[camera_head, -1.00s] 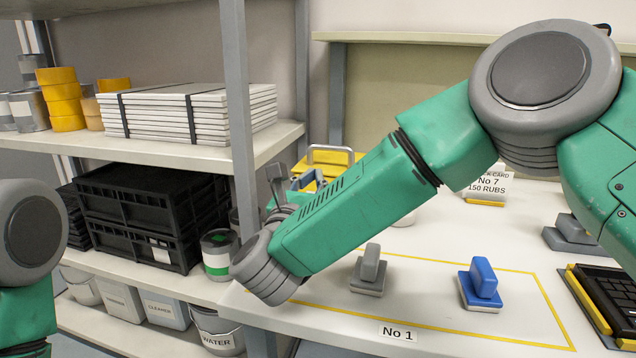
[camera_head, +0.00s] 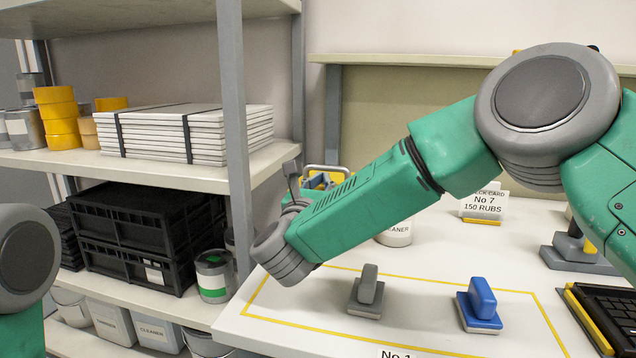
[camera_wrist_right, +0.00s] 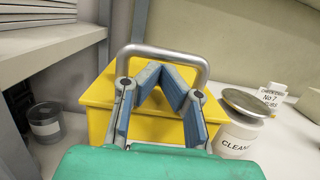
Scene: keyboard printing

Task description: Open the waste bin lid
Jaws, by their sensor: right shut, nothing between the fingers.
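The waste bin appears to be the yellow box (camera_wrist_right: 98,95) with a grey metal bar handle (camera_wrist_right: 165,52) in the right wrist view. Its top looks closed. In the head view it is mostly hidden behind my right forearm; only part of the handle (camera_head: 327,168) and a little yellow show. My right gripper (camera_wrist_right: 160,78) has blue-padded fingers that converge over the yellow top, within the handle's outline. It is shut with nothing between the fingers. I cannot tell whether it touches the handle. My left gripper is out of view.
A white cleaner pot (camera_wrist_right: 238,135) with a metal lid stands right of the yellow box. A shelf post (camera_head: 234,120) rises left of my right arm. A grey block (camera_head: 367,292) and a blue block (camera_head: 480,306) stand on the table (camera_head: 420,340).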

